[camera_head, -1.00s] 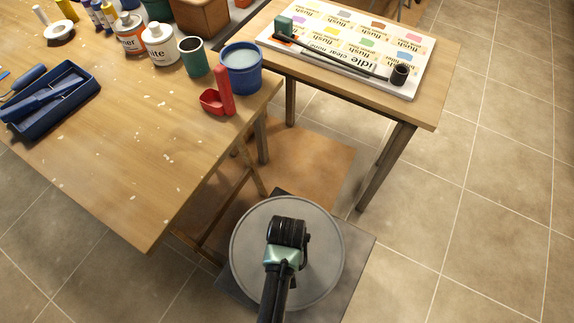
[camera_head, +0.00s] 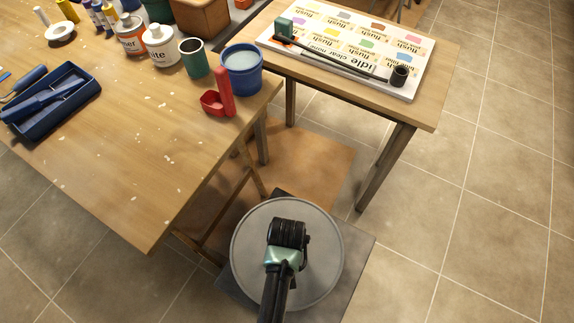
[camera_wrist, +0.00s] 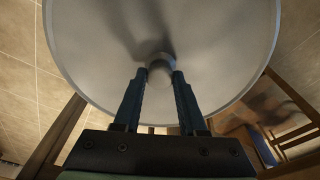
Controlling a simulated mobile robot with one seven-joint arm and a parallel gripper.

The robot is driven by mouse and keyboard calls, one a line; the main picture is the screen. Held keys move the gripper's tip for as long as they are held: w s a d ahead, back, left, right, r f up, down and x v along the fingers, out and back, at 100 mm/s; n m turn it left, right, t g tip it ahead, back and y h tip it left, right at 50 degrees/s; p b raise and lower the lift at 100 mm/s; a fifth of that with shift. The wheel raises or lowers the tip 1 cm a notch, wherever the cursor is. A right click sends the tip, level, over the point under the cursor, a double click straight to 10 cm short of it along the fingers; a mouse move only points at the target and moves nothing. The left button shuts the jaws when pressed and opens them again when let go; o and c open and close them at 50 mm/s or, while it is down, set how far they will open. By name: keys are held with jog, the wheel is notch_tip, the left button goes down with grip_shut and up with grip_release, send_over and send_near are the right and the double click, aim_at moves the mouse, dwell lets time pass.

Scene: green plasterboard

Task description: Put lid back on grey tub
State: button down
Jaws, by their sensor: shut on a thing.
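The round grey lid (camera_head: 248,252) lies under my gripper, near the bottom middle of the head view. In the wrist view the lid (camera_wrist: 95,45) fills the upper part, with a small round knob (camera_wrist: 160,60) at its centre. My gripper (camera_wrist: 160,78) has its two fingers closed on the knob, one on each side. In the head view my wrist and arm cover the middle of the lid. I cannot make out the grey tub; the lid hides what is directly below it, so I cannot tell whether the two touch.
A dark square slab (camera_head: 352,248) on the tiled floor shows around the lid. A wooden workbench (camera_head: 130,190) at left holds a blue paint tray (camera_head: 60,105), a red scoop (camera_head: 212,103) and a blue bucket (camera_head: 241,80). A smaller table (camera_head: 425,112) stands behind. Floor at right is clear.

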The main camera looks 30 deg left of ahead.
dwell(0.3)
grip_release()
dwell(0.4)
jog(key=shift+r, duration=0.1)
jog(key=shift+r+p, duration=3.45)
jog(key=shift+p, duration=0.25)
jog(key=shift+c, duration=0.2)
grip_shut()
